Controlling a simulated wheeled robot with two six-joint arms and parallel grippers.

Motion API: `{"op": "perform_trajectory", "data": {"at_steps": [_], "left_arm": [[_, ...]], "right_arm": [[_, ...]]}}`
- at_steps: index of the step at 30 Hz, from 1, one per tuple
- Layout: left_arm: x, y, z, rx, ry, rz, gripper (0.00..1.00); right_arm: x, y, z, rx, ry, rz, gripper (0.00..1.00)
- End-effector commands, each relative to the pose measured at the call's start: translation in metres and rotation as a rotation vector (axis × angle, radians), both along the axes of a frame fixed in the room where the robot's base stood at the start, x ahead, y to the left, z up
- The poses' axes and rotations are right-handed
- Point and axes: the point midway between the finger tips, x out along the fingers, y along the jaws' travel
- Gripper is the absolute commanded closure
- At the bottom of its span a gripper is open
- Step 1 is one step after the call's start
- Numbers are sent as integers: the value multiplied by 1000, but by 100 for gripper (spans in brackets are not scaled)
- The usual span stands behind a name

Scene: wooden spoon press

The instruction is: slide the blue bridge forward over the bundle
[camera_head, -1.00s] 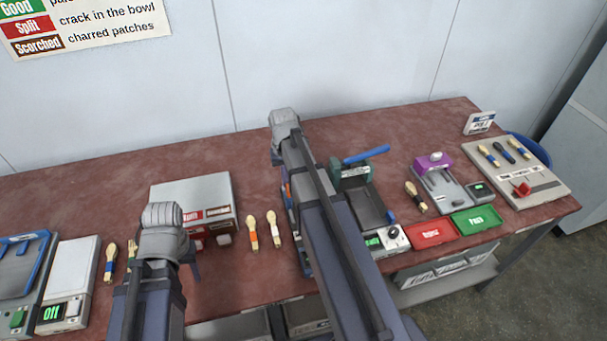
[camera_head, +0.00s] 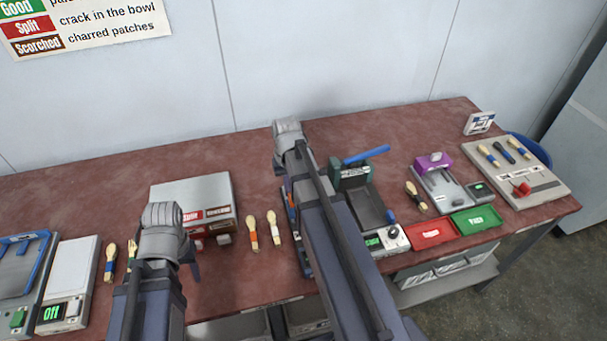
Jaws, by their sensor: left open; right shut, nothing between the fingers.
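A blue frame (camera_head: 42,262) lies on a grey device at the far left edge; it is cut off by the picture. Some blue also shows on a device (camera_head: 289,203) mostly hidden behind my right arm. I cannot tell which is the blue bridge, and I see no clear bundle. My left gripper (camera_head: 188,262) is open over the front left of the table, right of two spoons; its fingers are mostly hidden. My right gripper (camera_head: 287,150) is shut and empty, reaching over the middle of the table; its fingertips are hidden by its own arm.
A grey box (camera_head: 190,192) and two spoons (camera_head: 262,230) stand between my arms. A green press with a blue lever (camera_head: 367,155) is right of my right arm. Red (camera_head: 431,234) and green (camera_head: 476,221) trays lie further right. The table's back left is clear.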

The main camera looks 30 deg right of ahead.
Motion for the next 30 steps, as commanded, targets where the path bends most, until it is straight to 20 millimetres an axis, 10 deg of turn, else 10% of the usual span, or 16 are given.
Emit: {"op": "perform_trajectory", "data": {"at_steps": [30], "left_arm": [[0, 0, 11, 0, 0, 0, 50]], "right_arm": [[6, -2, 11, 0, 0, 0, 100]]}}
